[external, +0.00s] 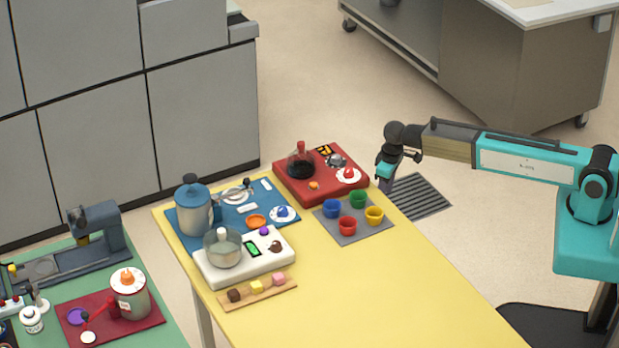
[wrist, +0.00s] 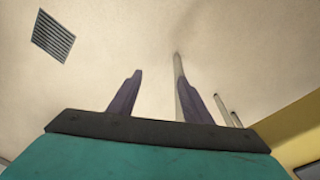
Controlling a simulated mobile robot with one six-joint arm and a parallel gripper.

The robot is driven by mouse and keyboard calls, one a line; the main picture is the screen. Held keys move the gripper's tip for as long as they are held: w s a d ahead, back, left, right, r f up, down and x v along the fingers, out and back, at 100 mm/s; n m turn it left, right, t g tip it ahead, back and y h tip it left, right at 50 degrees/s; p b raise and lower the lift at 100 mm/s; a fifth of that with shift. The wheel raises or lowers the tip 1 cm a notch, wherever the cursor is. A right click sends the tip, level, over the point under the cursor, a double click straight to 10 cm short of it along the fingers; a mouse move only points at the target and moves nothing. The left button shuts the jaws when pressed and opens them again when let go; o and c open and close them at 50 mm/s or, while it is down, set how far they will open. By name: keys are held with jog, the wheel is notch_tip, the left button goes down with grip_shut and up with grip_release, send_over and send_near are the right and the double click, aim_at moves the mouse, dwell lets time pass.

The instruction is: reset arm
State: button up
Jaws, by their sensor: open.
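My gripper (external: 386,178) hangs at the end of my teal arm, just past the far right edge of the yellow table (external: 380,285) in the external view. It points downward near the red board and the grey mat with cups, apart from both. In the wrist view my gripper (wrist: 158,95) shows two dark purple fingers spread apart with nothing between them. Behind the fingers are the floor and table legs.
A red board (external: 310,192), a blue mat (external: 182,238), a white scale-like box (external: 270,264) and a grey mat (external: 380,225) with several coloured cups crowd the table's far end. Its near part is bare. A floor grate (external: 425,197) lies beyond the table; grey cabinets stand left.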

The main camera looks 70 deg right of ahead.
jog(key=s+a+f+n+g+p, duration=0.1)
jog(key=s+a+f+g, duration=0.1)
jog(key=s+a+f, duration=0.55)
jog(key=s+a+f+g+y, duration=0.15)
jog(key=s+f, duration=0.35)
jog(key=s, duration=0.6)
jog(key=s+a+f+n+g+h+p, duration=0.1)
jog(key=s+a+f, duration=0.55)
jog(key=s, duration=0.35)
jog(key=s+a+f+g, duration=0.2)
jog(key=s+f, duration=0.1)
jog(key=s, duration=0.9)
jog(key=shift+s, duration=0.3)
jog(key=shift+a+f+y, duration=0.1)
jog(key=shift+y, duration=0.15)
